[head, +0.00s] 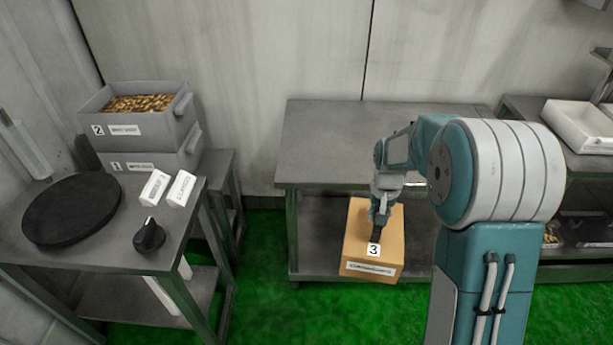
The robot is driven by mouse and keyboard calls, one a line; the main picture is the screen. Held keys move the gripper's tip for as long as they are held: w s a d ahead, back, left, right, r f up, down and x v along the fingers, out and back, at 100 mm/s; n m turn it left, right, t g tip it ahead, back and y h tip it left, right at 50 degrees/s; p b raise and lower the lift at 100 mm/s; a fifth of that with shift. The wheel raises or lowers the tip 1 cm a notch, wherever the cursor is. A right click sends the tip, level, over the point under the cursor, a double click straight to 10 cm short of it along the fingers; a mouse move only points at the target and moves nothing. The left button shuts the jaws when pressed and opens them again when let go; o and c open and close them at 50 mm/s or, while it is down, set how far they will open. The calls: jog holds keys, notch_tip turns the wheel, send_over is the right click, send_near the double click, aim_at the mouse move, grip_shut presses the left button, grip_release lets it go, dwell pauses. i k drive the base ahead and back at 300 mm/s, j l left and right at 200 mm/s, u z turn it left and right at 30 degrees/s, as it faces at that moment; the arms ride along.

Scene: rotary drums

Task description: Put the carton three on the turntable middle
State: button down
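Carton three (358,232) is a tan box with a "3" label and a white strip on its front. It rests at the lower shelf of the middle table, near the front edge. My gripper (377,225) points down at the top of the carton; its fingers are dark and small here, and I cannot tell whether they are open or shut, or touching it. The turntable (72,207) is a black round disc on the left table, with nothing on it.
Left table (110,262) also bears a black knob (149,236) and two white labelled blocks (168,188). Grey crates (150,143) marked 2 and 1 are stacked behind it. The middle table's top (330,140) overhangs the shelf. A white tray (580,125) stands at right. Green floor separates the tables.

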aim_at(72, 203)
jog(key=k+j+u, duration=0.1)
jog(key=u, duration=0.5)
jog(key=j+u, duration=0.1)
jog(key=u, duration=0.4)
jog(key=j+u, duration=0.1)
jog(key=u, duration=0.4)
jog(key=j+u, duration=0.1)
jog(key=u, duration=0.35)
jog(key=j+u, duration=0.1)
jog(key=u, duration=0.4)
jog(key=i+u, duration=0.1)
jog(key=u, duration=0.4)
jog(key=j+u, duration=0.1)
jog(key=u, duration=0.4)
jog(key=i+u, duration=0.2)
jog(key=i+z, duration=0.1)
jog(key=i, duration=1.05)
jog(key=i+z, duration=0.15)
jog(key=z, duration=0.2)
